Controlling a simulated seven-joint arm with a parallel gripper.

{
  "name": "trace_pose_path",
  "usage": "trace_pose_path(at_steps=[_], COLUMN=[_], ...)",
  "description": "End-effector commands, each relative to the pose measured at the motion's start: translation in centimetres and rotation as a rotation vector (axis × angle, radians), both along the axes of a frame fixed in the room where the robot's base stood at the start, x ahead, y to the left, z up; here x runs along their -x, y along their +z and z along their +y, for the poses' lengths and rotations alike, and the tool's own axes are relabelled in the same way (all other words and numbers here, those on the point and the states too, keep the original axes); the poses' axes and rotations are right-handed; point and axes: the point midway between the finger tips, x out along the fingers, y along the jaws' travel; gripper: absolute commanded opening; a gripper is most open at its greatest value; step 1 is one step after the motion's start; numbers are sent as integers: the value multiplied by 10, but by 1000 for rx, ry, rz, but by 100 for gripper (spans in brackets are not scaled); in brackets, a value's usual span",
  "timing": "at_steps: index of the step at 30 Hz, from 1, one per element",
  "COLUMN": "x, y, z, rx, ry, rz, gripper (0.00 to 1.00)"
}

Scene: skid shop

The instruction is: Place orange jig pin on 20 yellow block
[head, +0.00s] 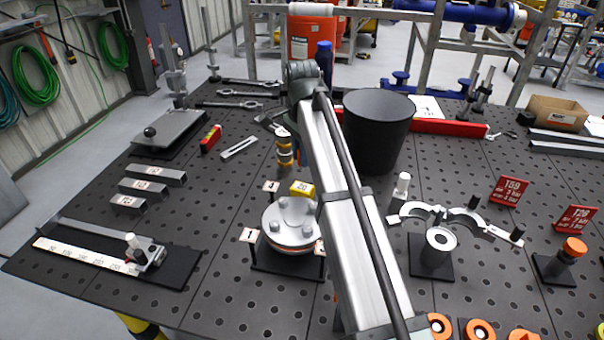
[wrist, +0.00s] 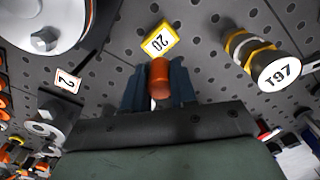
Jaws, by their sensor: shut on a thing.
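The yellow block marked 20 (head: 302,189) stands on the dark perforated table, behind the round flanged part, in the head view. In the wrist view the yellow block (wrist: 160,41) lies just beyond my fingertips. My gripper (wrist: 159,84) is shut on the orange jig pin (wrist: 159,76), with a dark blue finger on each side of it. The pin appears close to the block, but I cannot tell whether they touch. In the head view my arm hides the gripper and the pin.
The bolted round flange (head: 291,222) sits close in front of the block. A yellow-banded cylinder marked T97 (wrist: 258,58) stands to the right in the wrist view. A black bin (head: 377,130) stands behind my arm. Open table lies left of the flange.

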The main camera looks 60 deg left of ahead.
Motion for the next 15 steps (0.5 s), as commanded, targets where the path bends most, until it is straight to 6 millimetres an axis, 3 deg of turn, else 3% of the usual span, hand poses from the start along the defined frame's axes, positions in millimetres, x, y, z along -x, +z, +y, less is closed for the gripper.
trace_pose_path(at_steps=[3, 8, 15], x=[0, 0, 0], y=[-18, -28, -55], z=[-1, 0, -1], rx=[2, 0, 1], ry=[0, -1, -1], rz=[1, 0, 0], gripper=[0, 0, 0])
